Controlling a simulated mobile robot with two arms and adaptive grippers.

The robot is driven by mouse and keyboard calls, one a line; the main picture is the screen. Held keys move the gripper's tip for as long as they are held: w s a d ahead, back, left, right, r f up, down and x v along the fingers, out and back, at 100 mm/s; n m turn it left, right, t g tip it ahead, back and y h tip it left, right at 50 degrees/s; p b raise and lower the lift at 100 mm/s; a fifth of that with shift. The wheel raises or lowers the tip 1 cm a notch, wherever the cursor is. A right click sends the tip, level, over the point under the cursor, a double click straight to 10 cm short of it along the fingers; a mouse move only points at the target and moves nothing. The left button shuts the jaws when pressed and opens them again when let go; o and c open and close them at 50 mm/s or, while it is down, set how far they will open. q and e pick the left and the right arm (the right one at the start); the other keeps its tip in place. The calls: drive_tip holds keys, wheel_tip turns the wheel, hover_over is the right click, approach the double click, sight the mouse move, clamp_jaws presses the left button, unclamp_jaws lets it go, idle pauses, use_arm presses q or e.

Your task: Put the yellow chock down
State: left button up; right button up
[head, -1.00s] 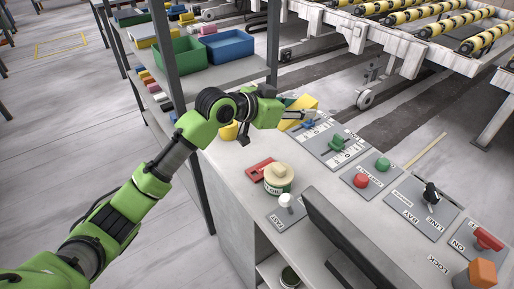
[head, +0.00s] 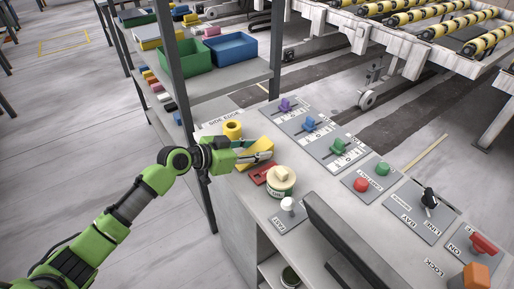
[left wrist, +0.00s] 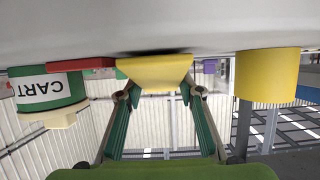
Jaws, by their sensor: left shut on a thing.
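The yellow chock (head: 260,146) is held at the tips of my left gripper (head: 255,157), over the slab's left part. In the left wrist view the chock (left wrist: 155,70) sits between the two green fingers, which are shut on it. That view is upside down, with the slab (left wrist: 60,30) along its top. The chock is very close to the slab, with a dark shadow beside it; I cannot tell whether they touch. My right gripper is not in view.
A red block (head: 262,174) and a green-and-cream can (head: 281,181) stand close to the chock on the near side. A yellow cylinder (head: 233,130) stands behind-left. Levers and buttons on grey plates (head: 337,150) fill the right. A dark post (head: 185,100) rises at the left.

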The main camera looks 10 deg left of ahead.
use_arm(q)
drive_tip(key=shift+f, duration=0.2)
drive_tip(key=o, duration=1.1)
drive_tip(key=shift+o, duration=0.2)
